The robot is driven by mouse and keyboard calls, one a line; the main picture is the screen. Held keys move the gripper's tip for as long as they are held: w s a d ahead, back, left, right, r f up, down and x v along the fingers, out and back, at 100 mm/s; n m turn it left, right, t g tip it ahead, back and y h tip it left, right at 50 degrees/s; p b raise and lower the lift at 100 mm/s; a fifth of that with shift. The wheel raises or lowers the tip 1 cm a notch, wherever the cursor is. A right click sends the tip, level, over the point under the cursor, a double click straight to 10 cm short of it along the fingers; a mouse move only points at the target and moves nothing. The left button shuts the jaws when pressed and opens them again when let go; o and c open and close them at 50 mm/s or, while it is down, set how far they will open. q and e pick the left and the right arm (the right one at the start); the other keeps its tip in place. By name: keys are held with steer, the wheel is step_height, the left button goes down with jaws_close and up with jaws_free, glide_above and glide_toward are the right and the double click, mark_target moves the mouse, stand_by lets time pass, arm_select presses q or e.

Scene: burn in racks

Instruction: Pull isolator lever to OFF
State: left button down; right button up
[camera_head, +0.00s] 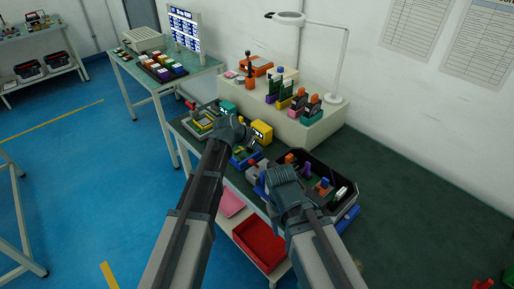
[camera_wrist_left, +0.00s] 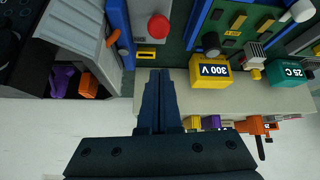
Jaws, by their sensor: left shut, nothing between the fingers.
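A red-tipped handle (camera_head: 191,105) stands on a device at the left end of the green bench; I cannot tell whether it is the isolator lever. My left gripper (camera_head: 238,132) is over the bench, right of that handle and beside the yellow box (camera_head: 261,131). In the left wrist view its fingers (camera_wrist_left: 158,80) are together with nothing between them.
A black bin (camera_head: 345,208) holds colored parts at the bench's right. A pale raised shelf (camera_head: 310,135) carries several modules, an orange box (camera_head: 256,66) and a lamp (camera_head: 288,18). The teal box (camera_wrist_left: 290,73) is beyond the yellow one. A red tray (camera_head: 258,243) is below.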

stand_by(0.3)
arm_select(q)
steer(key=p+v, duration=0.8)
steer(key=v, duration=0.1)
steer(key=shift+w+r, duration=0.25)
steer(key=shift+r, duration=0.1)
steer(key=shift+a, duration=0.1)
